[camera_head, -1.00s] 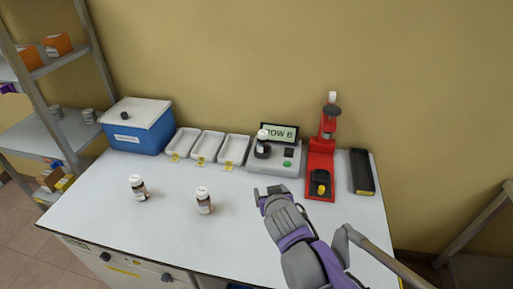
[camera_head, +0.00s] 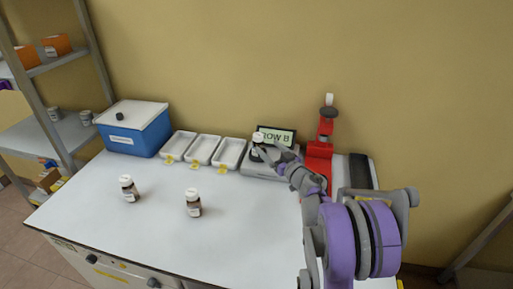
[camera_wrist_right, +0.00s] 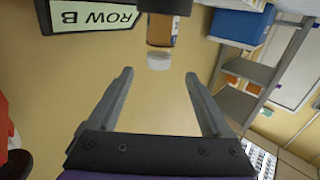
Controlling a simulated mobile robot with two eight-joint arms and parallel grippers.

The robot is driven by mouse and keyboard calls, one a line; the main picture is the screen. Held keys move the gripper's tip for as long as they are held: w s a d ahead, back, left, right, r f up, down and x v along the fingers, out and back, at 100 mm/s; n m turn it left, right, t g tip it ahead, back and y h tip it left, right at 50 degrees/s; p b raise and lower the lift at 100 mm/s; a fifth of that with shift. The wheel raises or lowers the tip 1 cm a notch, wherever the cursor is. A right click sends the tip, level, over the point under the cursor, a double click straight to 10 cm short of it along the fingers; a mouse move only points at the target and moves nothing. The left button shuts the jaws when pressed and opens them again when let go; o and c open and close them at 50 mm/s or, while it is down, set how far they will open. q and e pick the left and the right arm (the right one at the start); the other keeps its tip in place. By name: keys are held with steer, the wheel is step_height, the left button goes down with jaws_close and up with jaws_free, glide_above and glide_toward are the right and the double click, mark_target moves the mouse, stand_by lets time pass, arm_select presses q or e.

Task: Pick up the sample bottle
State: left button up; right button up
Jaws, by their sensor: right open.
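A sample bottle (camera_head: 258,139) with a white cap stands on the grey device in front of the "ROW B" display, partly hidden by my right gripper (camera_head: 268,153). In the right wrist view the bottle (camera_wrist_right: 160,34) appears upside down, with an amber body and a label. Its cap (camera_wrist_right: 158,62) lies just beyond the tips of my open right gripper (camera_wrist_right: 158,78), in line with the gap between the fingers. Nothing is between the fingers. Two similar bottles stand upright on the table, one at the left (camera_head: 129,189) and one nearer the middle (camera_head: 193,204). My left gripper is not in view.
The grey device (camera_head: 256,171) has a "ROW B" display (camera_head: 279,135). Several white trays (camera_head: 203,150) and a blue box (camera_head: 130,138) stand left of it. A red press (camera_head: 319,158) and a black tray (camera_head: 360,173) stand to the right. The table's front middle is clear.

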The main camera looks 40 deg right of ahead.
mark_target(261, 140)
steer(key=w, duration=0.3)
steer(key=shift+w+d, duration=0.1)
steer(key=shift+d, duration=0.05)
steer(key=w, duration=0.1)
steer(key=w+p, duration=0.1)
steer(key=w, duration=0.1)
steer(key=w+p, duration=0.1)
steer(key=w, duration=0.1)
steer(key=shift+w+d+f, duration=0.1)
steer(key=shift+w+d, duration=0.05)
steer(key=shift+d, duration=0.25)
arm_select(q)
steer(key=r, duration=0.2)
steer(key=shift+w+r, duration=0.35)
arm_select(e)
steer(key=shift+s, duration=0.2)
steer(key=shift+c, duration=1.1)
jaws_close()
